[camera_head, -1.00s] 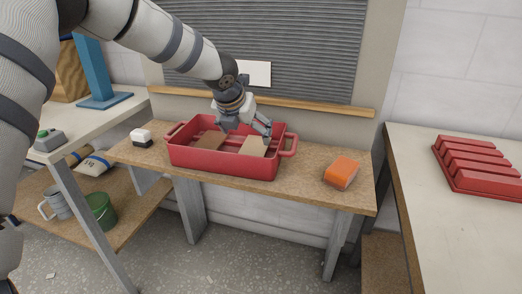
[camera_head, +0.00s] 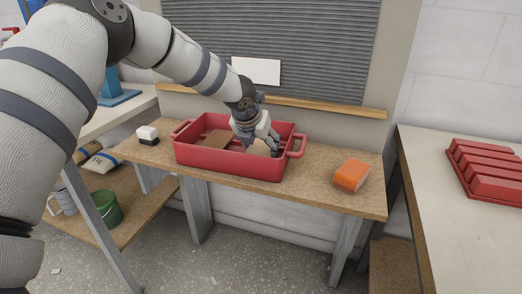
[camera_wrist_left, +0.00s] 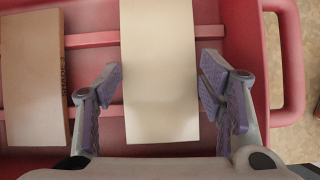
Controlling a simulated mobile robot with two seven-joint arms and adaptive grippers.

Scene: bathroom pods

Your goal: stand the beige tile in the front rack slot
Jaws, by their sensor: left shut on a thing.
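The beige tile (camera_wrist_left: 160,60) lies in a red tote (camera_head: 230,163); in the head view my gripper mostly covers it. My left gripper (camera_head: 264,148) reaches down into the right part of the tote. A red rack (camera_head: 488,172) with several parallel ridges is on the right table. My right gripper is not in view.
The tote has raised walls and end handles and stands on a wooden bench (camera_head: 310,190). An orange block (camera_head: 351,175) lies right of it, a white-and-black item (camera_head: 148,135) left. A gap separates the bench from the right table (camera_head: 445,215), whose near part is bare.

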